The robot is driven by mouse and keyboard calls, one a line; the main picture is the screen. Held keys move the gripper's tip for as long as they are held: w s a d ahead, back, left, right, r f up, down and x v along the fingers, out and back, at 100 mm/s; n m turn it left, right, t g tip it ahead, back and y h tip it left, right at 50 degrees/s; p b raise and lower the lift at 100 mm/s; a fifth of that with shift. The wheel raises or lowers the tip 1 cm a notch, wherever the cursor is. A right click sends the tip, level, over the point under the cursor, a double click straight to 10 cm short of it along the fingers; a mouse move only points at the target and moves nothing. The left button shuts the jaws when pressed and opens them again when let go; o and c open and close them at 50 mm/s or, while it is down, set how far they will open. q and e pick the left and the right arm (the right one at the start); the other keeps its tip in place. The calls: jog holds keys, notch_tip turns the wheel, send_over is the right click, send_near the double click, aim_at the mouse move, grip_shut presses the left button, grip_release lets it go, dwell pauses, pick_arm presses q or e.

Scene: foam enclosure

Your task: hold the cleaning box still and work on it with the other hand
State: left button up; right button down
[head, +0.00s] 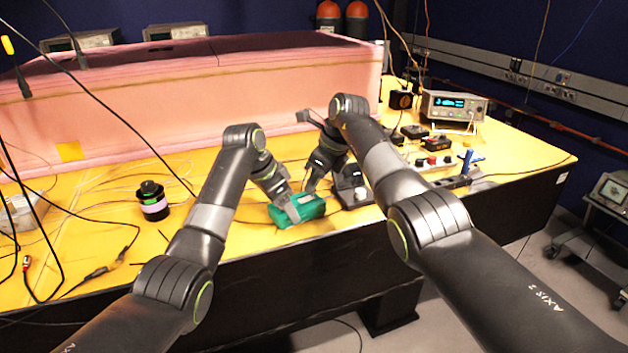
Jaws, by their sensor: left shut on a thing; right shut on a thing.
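The green cleaning box (312,207) lies near the front edge of the yellow bench top. My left gripper (291,207) is shut on its left part, and its fingers hide some of the box. My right gripper (309,187) points down just behind the box, with its fingertips close to the box's back edge. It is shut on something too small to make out. I cannot tell whether the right fingertips or the held thing touch the box.
A pink foam enclosure (220,95) stands behind. A black and green cylinder (152,201) stands to the left among loose cables. A black device (350,186) sits right beside the box. Instruments, including a lit display unit (452,107), fill the right side.

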jog(key=shift+r, duration=3.05)
pick_arm(q)
jog(key=o, duration=1.1)
jog(key=shift+o, duration=0.2)
